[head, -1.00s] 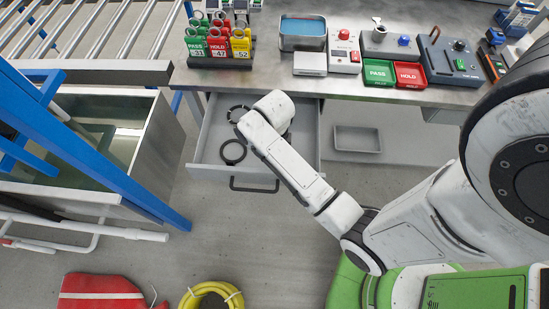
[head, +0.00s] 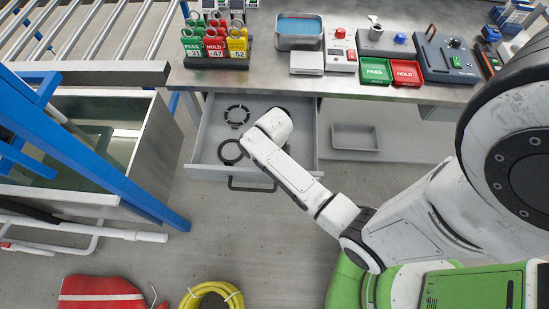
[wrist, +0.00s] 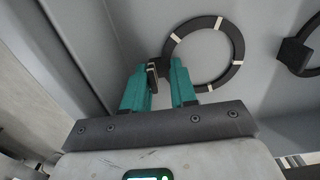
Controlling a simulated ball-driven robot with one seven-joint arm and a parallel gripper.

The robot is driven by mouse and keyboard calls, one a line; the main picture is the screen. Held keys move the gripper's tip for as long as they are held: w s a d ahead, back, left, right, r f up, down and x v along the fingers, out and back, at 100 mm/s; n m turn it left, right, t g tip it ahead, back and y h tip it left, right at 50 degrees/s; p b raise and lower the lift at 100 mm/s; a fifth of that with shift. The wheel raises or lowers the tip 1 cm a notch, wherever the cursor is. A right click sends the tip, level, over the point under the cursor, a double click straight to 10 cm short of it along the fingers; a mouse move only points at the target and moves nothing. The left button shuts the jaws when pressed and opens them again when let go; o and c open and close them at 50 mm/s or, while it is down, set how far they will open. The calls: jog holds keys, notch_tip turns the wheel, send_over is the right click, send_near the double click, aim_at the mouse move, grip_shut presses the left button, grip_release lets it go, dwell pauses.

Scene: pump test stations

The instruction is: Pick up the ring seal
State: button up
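Two dark rings lie in the open grey drawer (head: 206,135). The front ring (head: 223,160) is partly behind my arm; the rear ring (head: 228,113) shows light marks. I cannot tell from looks alone which is the ring seal. In the wrist view a black ring with pale marks (wrist: 239,55) lies flat, its dark tab (wrist: 157,69) between the teal fingertips of my gripper (wrist: 160,74). The fingers are apart, around the tab; contact is unclear. My arm hides the gripper in the head view.
A second ring's dark block (wrist: 292,57) shows at the wrist view's right edge. Drawer walls surround the rings. The workbench (head: 270,78) overhangs behind, with tag holders (head: 217,45) and red and green trays (head: 407,72). A blue frame (head: 90,150) stands left.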

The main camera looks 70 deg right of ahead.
jog(key=shift+c, duration=1.3)
jog(key=shift+r, duration=0.15)
jog(key=shift+c, duration=0.3)
notch_tip(320, 180, up, 9)
jog(key=shift+r, duration=0.1)
grip_shut()
notch_tip(320, 180, up, 10)
jog(key=p, duration=0.7)
jog(key=shift+f+p, duration=0.25)
jog(key=shift+p, duration=0.15)
